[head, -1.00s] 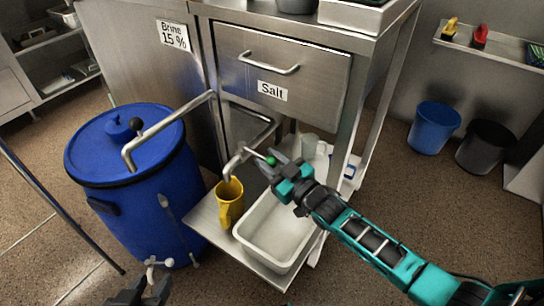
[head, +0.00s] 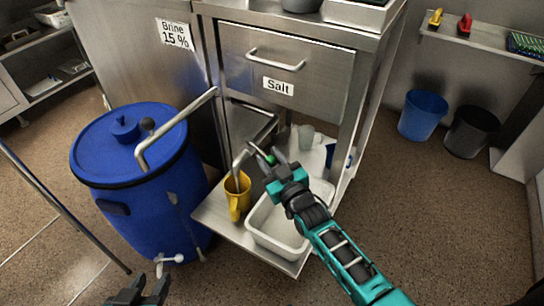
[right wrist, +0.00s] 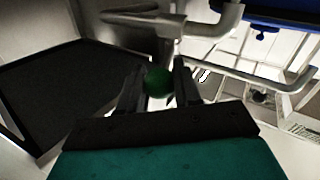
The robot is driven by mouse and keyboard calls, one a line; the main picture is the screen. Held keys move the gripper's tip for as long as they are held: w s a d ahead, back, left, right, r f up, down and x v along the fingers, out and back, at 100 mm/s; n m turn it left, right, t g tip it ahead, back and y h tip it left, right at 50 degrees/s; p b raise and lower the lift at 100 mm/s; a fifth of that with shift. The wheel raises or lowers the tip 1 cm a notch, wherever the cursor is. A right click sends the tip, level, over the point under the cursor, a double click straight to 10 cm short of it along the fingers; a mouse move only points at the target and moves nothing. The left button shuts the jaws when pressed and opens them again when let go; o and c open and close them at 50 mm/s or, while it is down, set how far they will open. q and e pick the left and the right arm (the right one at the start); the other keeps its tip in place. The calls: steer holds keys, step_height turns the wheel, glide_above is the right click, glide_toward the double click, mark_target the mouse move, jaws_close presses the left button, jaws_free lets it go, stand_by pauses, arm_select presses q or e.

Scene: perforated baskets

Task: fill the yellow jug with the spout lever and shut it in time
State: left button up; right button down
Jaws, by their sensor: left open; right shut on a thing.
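The yellow jug (head: 235,204) stands upright on the low steel shelf, with its mouth under the bent steel spout (head: 239,160). The spout lever ends in a green knob (head: 269,160), which also shows in the right wrist view (right wrist: 158,82). My right gripper (head: 267,163) is shut on the green knob, with one finger on each side of it. My left gripper (head: 140,290) is open and empty at the bottom left, well away from the jug. The level inside the jug and any stream from the spout cannot be made out.
A white tray (head: 275,242) sits right of the jug, below my right arm. A blue barrel (head: 150,215) with a pipe over its lid stands to the left. The steel cabinet with the Salt drawer (head: 318,78) rises behind. Blue (head: 422,115) and black (head: 472,132) bins stand at right.

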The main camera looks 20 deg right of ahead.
steer(key=shift+w+a+r, duration=0.1)
steer(key=shift+r, duration=0.15)
steer(key=c, duration=1.1)
jaws_free()
steer(key=o, duration=0.3)
steer(key=shift+f, duration=0.1)
